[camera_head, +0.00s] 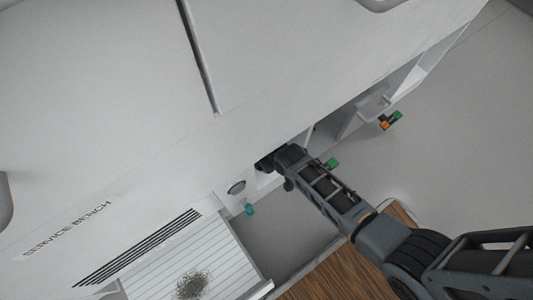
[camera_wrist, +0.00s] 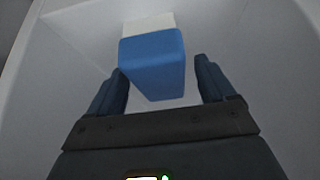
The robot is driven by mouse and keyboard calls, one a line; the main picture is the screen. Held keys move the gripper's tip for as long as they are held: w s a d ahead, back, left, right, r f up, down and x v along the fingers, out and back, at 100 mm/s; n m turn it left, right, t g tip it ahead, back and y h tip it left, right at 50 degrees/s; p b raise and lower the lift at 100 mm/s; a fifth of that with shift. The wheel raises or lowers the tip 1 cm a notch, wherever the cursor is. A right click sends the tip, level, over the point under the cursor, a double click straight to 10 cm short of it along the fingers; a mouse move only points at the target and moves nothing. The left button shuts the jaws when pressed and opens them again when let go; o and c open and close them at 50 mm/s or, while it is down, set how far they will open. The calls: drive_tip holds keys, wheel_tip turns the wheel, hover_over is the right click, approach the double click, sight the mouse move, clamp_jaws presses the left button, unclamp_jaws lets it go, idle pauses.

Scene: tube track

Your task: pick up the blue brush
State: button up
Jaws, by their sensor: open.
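The blue brush (camera_wrist: 152,62), a blue block with a whitish end, shows in the wrist view inside a pale, walled recess. My gripper (camera_wrist: 161,68) is open, with one dark finger to the left of the brush and one to the right. The blue part lies between the fingers and reaches beyond their tips. Narrow gaps seem to show on both sides; contact is not clear. In the head view my gripper (camera_head: 264,164) reaches into an opening in the bench front, and the brush is hidden there.
The white service bench (camera_head: 130,130) fills the upper left. A ribbed tray (camera_head: 235,262) with a dark speckled pile (camera_head: 192,284) is at the bottom. Green and orange pieces (camera_head: 390,120) sit by the bench's right side. Recess walls (camera_wrist: 270,60) stand close around my gripper.

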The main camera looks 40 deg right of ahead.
drive_tip(key=shift+w+f, duration=0.2)
drive_tip(key=shift+f, duration=0.25)
drive_tip(key=c, duration=1.1)
drive_tip(key=shift+r, duration=0.1)
drive_tip(key=shift+r+p, duration=0.4)
drive_tip(key=s+p, duration=0.4)
drive_tip(key=s, duration=1.4)
drive_tip(key=shift+f, duration=0.15)
